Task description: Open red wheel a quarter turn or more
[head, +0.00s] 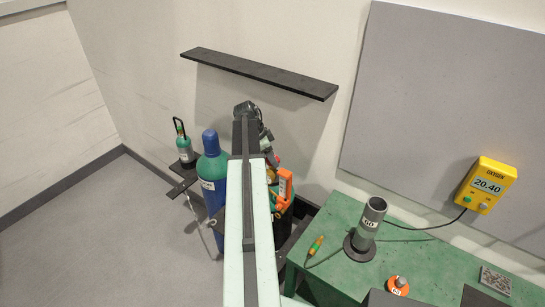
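A small patch of red (277,158) shows just right of my arm, above the cylinders. It may be part of the red wheel, but most of that area is hidden behind my arm, and I cannot tell how the wheel is turned. A blue and green gas cylinder (211,170) stands left of my arm. An orange part (285,186) shows at the right of my arm. My arm reaches up the middle of the view and bends down beyond its dark joint. My gripper is not clearly visible; the arm hides that area.
A green bench (421,254) at right holds a grey tube on a round base (366,230), a screwdriver (316,245) and an orange weight (398,285). A black shelf (260,72) and a yellow oxygen meter (487,185) are on the wall. A small green bottle (185,150) stands left.

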